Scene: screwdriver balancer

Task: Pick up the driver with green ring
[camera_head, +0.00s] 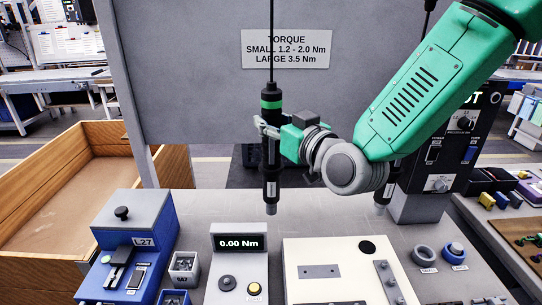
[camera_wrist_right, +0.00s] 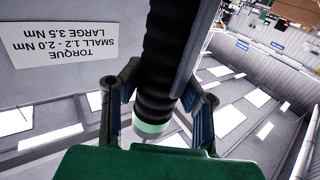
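The driver with the green ring (camera_head: 271,105) is black and hangs upright on a cable, with its bit end pointing down. My right gripper (camera_head: 265,126) is at the driver's body, just below the green ring. In the right wrist view the driver (camera_wrist_right: 163,85) runs between the two fingers of the gripper (camera_wrist_right: 160,85). The fingertips appear to touch it on both sides, so the gripper looks shut on it. The far finger is mostly hidden in the head view. My left gripper is not in view.
A second driver (camera_head: 382,205) hangs to the right, mostly hidden by my right arm. Below stand a torque meter (camera_head: 239,243) reading 0.00 Nm, a blue device (camera_head: 128,250) and a cream fixture plate (camera_head: 340,262). A wooden crate (camera_head: 60,190) is at left; a grey panel stands behind.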

